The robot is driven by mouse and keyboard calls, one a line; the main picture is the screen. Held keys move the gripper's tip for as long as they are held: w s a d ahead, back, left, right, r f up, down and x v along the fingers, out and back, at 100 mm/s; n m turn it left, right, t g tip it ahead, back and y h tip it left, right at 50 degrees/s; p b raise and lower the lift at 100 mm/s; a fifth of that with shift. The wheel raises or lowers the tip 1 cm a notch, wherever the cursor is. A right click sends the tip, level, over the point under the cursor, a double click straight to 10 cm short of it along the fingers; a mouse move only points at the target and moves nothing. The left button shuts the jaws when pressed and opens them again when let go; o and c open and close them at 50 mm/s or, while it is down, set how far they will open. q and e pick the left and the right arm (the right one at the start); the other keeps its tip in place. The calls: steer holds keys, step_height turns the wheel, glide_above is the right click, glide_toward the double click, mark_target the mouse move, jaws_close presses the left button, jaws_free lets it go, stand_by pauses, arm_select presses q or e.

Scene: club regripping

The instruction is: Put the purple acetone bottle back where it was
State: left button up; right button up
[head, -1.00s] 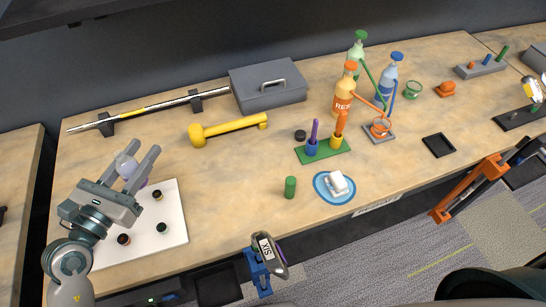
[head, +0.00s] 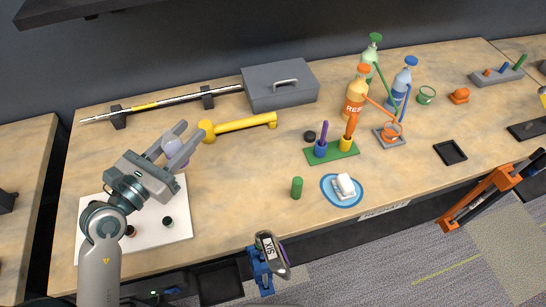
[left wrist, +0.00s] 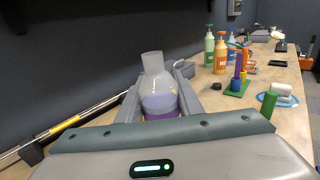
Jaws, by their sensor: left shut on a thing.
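The purple acetone bottle (head: 172,146) is a clear, rounded bottle with purple liquid. My left gripper (head: 187,137) is shut on it, with one finger on each side, over the back edge of the white board (head: 178,225). In the left wrist view the bottle (left wrist: 158,97) stands roughly upright between the fingers, its pale neck upward and its lower part hidden by the gripper body. Whether its base touches anything is hidden.
A yellow wrench-like tool (head: 240,124), a grey toolbox (head: 280,85) and a club shaft on rests (head: 165,103) lie behind. A green cylinder (head: 297,187) stands to the right. Bare wood lies between.

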steer(key=shift+o, duration=0.2)
steer(key=shift+r+p, duration=0.75)
steer(key=shift+p, duration=0.05)
arm_select(q)
steer(key=w+d+p, duration=0.4)
steer(key=d+p, duration=0.3)
steer(key=d, duration=0.3)
steer(key=w+d+p, duration=0.5)
steer(key=d+p, duration=0.2)
steer(key=d, duration=0.3)
steer(key=shift+w+d+y, duration=0.15)
steer(key=shift+d+y, duration=0.05)
steer(key=shift+y, duration=0.1)
arm_select(e)
step_height(320, 180, up, 14)
arm_select(q)
step_height(320, 180, down, 6)
steer(key=b, duration=0.6)
steer(key=shift+f, duration=0.15)
arm_select(e)
step_height(320, 180, down, 6)
steer(key=shift+f, duration=0.25)
arm_select(q)
steer(key=shift+f+b, duration=1.85)
steer(key=shift+b, duration=0.4)
arm_select(e)
steer(key=shift+f, duration=2)
